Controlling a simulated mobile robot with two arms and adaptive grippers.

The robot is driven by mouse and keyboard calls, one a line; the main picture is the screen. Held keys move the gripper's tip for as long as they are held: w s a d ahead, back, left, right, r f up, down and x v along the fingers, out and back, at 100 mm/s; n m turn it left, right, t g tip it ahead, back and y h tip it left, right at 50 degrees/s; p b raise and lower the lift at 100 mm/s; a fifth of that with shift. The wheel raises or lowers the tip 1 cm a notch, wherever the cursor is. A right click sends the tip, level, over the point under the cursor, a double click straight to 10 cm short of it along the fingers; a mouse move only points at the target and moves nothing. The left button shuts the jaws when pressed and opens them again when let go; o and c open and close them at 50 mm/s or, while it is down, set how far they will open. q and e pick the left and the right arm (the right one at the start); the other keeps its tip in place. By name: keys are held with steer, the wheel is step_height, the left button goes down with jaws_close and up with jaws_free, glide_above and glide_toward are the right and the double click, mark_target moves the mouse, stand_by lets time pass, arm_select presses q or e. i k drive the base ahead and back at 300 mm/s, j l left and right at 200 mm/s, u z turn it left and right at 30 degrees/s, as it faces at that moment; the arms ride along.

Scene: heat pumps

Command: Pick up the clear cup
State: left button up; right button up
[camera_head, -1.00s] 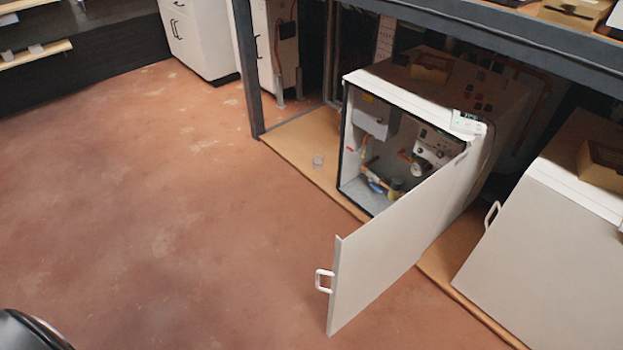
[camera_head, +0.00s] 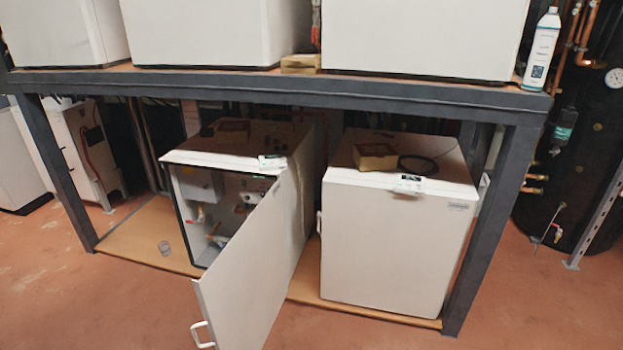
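The clear cup (camera_head: 164,248) is small and stands on the wooden base board (camera_head: 134,236) of the rack, just left of the open heat pump cabinet (camera_head: 215,195). It looks upright, but it is too small to make out what it holds. Neither of my grippers is in view.
The cabinet's open door (camera_head: 255,262) juts out toward the front, right of the cup. A closed cabinet (camera_head: 395,240) stands to the right. A dark rack post (camera_head: 58,172) rises left of the cup, and a shelf beam (camera_head: 290,92) runs above. The floor (camera_head: 100,300) in front is clear.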

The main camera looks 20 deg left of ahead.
mark_target(165, 250)
steer(key=i+j, duration=0.15)
steer(key=j, duration=0.35)
steer(key=i+j+z, duration=0.1)
steer(key=j, duration=0.35)
steer(key=i+j, duration=0.1)
steer(key=j, duration=0.4)
steer(key=i+j, duration=0.1)
steer(key=j, duration=0.4)
steer(key=i+j+z, duration=0.1)
steer(key=j, duration=0.35)
steer(key=i+j, duration=0.15)
steer(key=j, duration=0.35)
